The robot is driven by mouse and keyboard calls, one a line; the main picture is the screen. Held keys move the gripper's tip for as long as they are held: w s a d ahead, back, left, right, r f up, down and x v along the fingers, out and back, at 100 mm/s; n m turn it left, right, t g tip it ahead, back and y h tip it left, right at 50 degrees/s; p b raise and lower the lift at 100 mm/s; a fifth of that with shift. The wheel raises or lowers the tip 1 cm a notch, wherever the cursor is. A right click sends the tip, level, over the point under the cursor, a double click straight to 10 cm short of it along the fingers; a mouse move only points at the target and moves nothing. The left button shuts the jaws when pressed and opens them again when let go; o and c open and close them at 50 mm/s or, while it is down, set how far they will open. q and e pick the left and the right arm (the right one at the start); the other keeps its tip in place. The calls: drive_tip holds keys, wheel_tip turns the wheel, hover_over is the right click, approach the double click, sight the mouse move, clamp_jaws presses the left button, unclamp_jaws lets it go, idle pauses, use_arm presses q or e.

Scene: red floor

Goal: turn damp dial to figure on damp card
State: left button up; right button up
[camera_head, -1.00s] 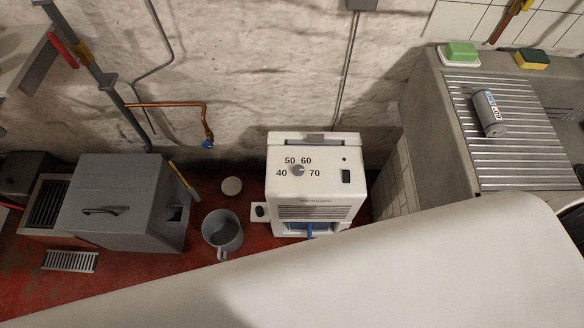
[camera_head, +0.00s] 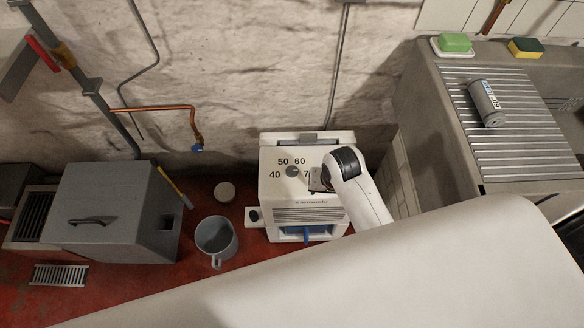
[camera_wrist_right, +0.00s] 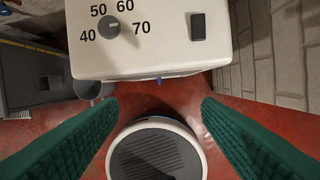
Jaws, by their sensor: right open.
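A white dehumidifier (camera_head: 300,205) stands on the red floor against the wall. Its top carries a small grey dial (camera_head: 292,171) ringed by the figures 40, 50, 60 and 70. In the right wrist view the dial (camera_wrist_right: 108,28) is at upper left, with a black switch (camera_wrist_right: 198,27) to its right. My right gripper (camera_wrist_right: 160,104) is open and empty, its green fingers wide apart and clear of the dial. In the head view my right gripper (camera_head: 318,182) is over the top's right side, partly covering the 70. I can make out no card. My left gripper is not in view.
A grey bucket (camera_head: 216,238) stands left of the dehumidifier, beside a grey lidded box (camera_head: 115,212). At right is a concrete sink (camera_head: 425,110) with a can (camera_head: 486,102), green soap (camera_head: 455,42) and a sponge (camera_head: 525,47). A large pale surface hides the lower right.

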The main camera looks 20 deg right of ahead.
sight(292, 171)
drive_tip(key=w+a+m+g, duration=0.15)
drive_tip(key=w+m, duration=0.25)
drive_tip(key=w, duration=0.4)
drive_tip(key=w+a+m+g, duration=0.1)
drive_tip(key=w+a+m, duration=0.25)
drive_tip(key=w, duration=0.35)
drive_tip(key=shift+t, duration=0.25)
wheel_tip(292, 171, down, 12)
drive_tip(key=b, duration=0.3)
drive_tip(key=shift+w+d, duration=0.1)
drive_tip(key=shift+d, duration=0.05)
drive_tip(key=c, duration=1)
